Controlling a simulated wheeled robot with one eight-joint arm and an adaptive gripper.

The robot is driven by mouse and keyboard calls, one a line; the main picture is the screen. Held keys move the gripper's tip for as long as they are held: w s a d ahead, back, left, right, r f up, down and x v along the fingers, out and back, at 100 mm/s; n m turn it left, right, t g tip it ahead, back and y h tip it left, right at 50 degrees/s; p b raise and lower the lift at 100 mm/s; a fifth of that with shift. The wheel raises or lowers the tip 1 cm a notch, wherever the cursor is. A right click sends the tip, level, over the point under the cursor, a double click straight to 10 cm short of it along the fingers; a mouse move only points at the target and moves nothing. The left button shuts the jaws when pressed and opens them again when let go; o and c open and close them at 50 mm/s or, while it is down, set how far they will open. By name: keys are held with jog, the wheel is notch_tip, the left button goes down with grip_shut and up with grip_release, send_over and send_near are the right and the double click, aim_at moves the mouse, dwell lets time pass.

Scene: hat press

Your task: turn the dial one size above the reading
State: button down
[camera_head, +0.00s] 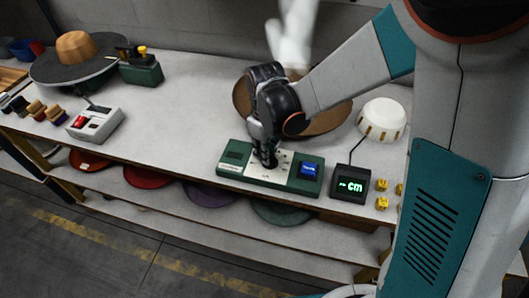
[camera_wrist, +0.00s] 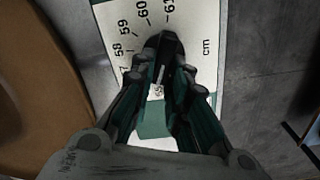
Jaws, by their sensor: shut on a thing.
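The dial (camera_wrist: 165,47) is a black pointed knob on a white scale plate in the wrist view. The plate (camera_wrist: 208,20) carries the marks 58, 59, 60, 61 and "cm", with lower marks partly hidden. My gripper (camera_wrist: 160,82) is shut on the dial from above; its fingers cover part of the knob and the scale. In the head view my gripper (camera_head: 266,160) points down onto the green dial box (camera_head: 232,170). The black readout (camera_head: 352,184) beside the box shows green characters ending in "cm"; its number is too small to read.
A blue button or screen (camera_head: 308,170) sits on the box's right end. A white dome (camera_head: 382,119) and yellow blocks (camera_head: 381,185) are to the right. A brown disc (camera_head: 330,122) lies behind my gripper. A grey-red device (camera_head: 95,124) and a brimmed hat form (camera_head: 76,58) stand left.

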jog(key=m, duration=0.5)
jog(key=shift+w+d, duration=0.2)
jog(key=shift+d, duration=0.15)
jog(key=m, duration=0.5)
jog(key=shift+d, duration=0.3)
jog(key=shift+m, duration=0.4)
jog(key=c, duration=1.6)
grip_release()
jog(key=shift+o, duration=0.2)
notch_tip(320, 180, up, 8)
jog(key=shift+f, duration=0.2)
